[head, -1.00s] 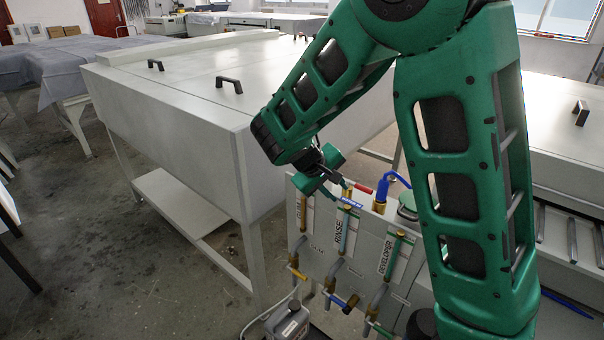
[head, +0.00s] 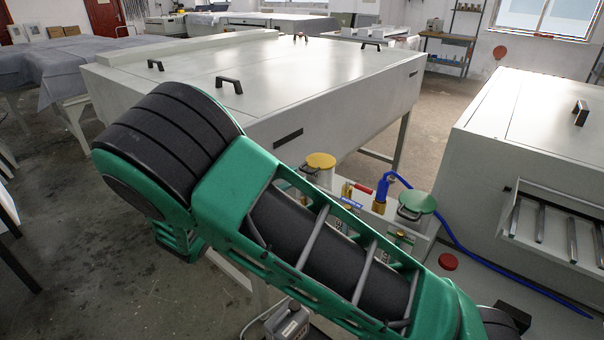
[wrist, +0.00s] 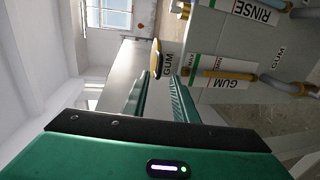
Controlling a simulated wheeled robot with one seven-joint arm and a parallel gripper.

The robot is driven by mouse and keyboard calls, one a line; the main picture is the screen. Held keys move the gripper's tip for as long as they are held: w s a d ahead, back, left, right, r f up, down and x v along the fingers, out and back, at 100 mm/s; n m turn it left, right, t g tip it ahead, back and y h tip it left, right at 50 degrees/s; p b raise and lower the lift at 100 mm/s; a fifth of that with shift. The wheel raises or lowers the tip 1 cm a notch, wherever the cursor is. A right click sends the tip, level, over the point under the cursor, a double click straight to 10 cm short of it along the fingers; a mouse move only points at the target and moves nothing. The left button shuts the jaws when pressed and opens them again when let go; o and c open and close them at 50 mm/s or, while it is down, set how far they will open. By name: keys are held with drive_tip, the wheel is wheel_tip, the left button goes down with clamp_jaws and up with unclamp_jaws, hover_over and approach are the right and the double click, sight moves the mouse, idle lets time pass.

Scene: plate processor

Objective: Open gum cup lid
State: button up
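The yellow gum cup lid (head: 321,160) sits shut on its pale cup, behind my arm in the head view. A dark clasp or handle shows at its left front. In the wrist view, which is turned sideways, the lid shows edge-on as a yellow strip (wrist: 155,58) beside a GUM label. My gripper (wrist: 160,80) points toward the lid with its two green fingers apart and nothing between them. The lid appears beyond the fingertips; I cannot tell the exact gap. In the head view my gripper is hidden by my arm.
A green-lidded cup (head: 417,203), a red valve handle (head: 363,188) and a blue hose (head: 440,225) are to the right of the gum cup. A large white processor (head: 300,75) stands behind. Labelled pipes (wrist: 222,79) run beside my gripper in the wrist view.

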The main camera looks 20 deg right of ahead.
sight(303, 170)
drive_tip(key=x, duration=0.8)
drive_tip(key=shift+d, duration=0.15)
drive_tip(key=shift+c, duration=0.6)
clamp_jaws()
drive_tip(key=shift+a+f, duration=0.1)
drive_tip(key=shift+a, duration=0.2)
